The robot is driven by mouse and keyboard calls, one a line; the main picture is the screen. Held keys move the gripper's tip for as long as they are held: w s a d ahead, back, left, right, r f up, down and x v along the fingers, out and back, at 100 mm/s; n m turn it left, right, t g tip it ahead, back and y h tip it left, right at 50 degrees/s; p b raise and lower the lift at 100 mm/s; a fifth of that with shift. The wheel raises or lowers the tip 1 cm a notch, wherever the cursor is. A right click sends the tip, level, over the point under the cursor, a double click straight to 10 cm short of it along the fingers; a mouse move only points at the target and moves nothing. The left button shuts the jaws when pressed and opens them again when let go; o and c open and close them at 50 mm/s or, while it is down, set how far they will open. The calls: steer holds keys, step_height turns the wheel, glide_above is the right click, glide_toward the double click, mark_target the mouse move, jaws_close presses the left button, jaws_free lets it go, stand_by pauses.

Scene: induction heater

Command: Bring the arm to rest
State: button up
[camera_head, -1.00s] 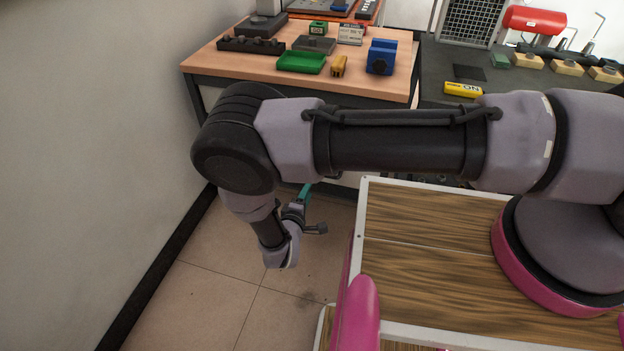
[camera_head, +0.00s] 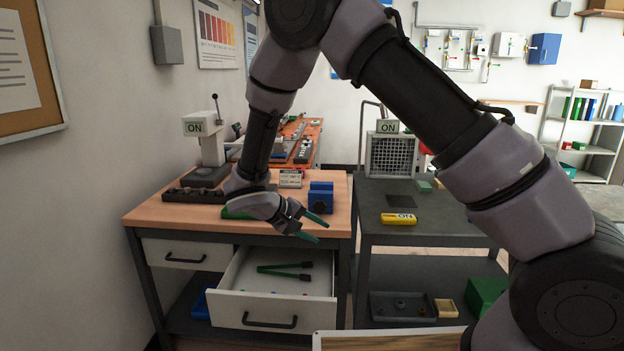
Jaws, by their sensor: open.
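My arm shows in the head view, raised and bent, reaching from the lower right up to the top and down to the left. My gripper (camera_head: 318,228) hangs at its end over the front edge of the wooden-top workbench (camera_head: 150,215). Its two teal-tipped fingers are apart, with nothing between them. Behind the gripper is a green tray (camera_head: 236,213), mostly hidden by the wrist. A blue block (camera_head: 320,196) stands just behind the fingers on the bench.
An open drawer (camera_head: 228,302) below the gripper holds dark green tongs (camera_head: 285,270) and small coloured bits. A press (camera_head: 207,150) marked ON stands at the bench's back left. A wall borders the left.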

steer(key=s+d+r+m+g+y, duration=0.2)
steer(key=d+r+m+y, duration=0.1)
steer(key=d+r, duration=0.6)
steer(key=s+d+r+m+g+y, duration=0.2)
steer(key=s+d+r+m+y, duration=0.1)
steer(key=d+r, duration=0.65)
steer(key=s+d+r+m+t+y, duration=0.1)
steer(key=s+d+r+t+y, duration=0.1)
steer(key=s+r, duration=0.4)
steer(key=s+d+r+m+t+y, duration=0.2)
steer(key=s+d+r+t, duration=0.1)
steer(key=s+r, duration=0.3)
steer(key=shift+d+r+m+t+y, duration=0.2)
steer(key=shift+r+m+t+y, duration=0.15)
steer(key=shift+r, duration=0.6)
